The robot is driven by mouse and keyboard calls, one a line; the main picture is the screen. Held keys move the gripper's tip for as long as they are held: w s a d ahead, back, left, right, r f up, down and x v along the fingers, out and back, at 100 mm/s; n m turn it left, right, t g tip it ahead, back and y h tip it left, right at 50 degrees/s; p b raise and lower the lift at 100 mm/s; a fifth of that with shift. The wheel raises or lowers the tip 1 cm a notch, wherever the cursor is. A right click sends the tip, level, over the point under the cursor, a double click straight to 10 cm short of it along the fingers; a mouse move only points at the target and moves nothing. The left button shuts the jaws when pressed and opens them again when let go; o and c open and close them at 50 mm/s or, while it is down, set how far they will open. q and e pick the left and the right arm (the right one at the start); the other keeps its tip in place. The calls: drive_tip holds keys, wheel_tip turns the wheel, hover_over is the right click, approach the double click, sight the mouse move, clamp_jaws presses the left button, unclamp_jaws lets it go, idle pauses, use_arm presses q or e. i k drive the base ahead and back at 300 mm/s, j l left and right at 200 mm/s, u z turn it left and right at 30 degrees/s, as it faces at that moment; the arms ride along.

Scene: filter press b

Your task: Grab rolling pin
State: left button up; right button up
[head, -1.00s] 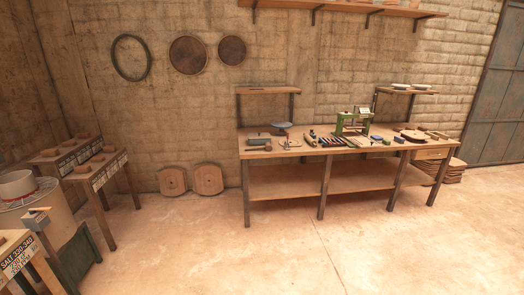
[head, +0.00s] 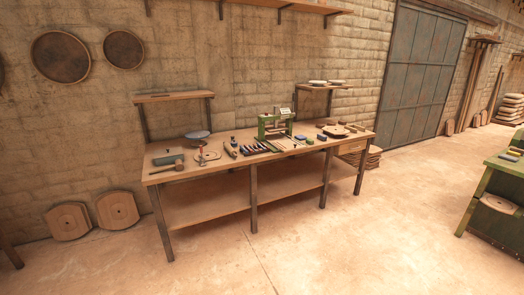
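Neither of my grippers shows in the head view. A wooden workbench (head: 245,174) with a lower shelf stands against the brick wall, some way off. Near the middle of its top lies a small elongated wooden piece (head: 230,150) that may be the rolling pin, but it is too small to tell. A wooden mallet-like tool (head: 167,167) lies at the bench's left end, beside a grey-green block (head: 168,159).
A green press-like device (head: 275,125) stands on the bench among several small tools. Two wooden boards (head: 117,210) lean on the wall at left. A green table (head: 497,185) stands at right. The floor (head: 340,235) in front is clear.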

sight(230, 149)
drive_tip(key=i+l+z, duration=0.25)
drive_tip(key=i, duration=0.25)
drive_tip(key=i+z, duration=0.3)
drive_tip(key=i, duration=0.25)
drive_tip(key=i+u, duration=0.15)
drive_tip(key=i, duration=0.35)
drive_tip(key=i+l+u, duration=0.2)
drive_tip(key=i, duration=0.35)
drive_tip(key=i+l+u, duration=0.3)
drive_tip(key=i, duration=0.2)
drive_tip(key=i+l+u, duration=0.25)
drive_tip(key=i, duration=0.2)
drive_tip(key=j, duration=0.1)
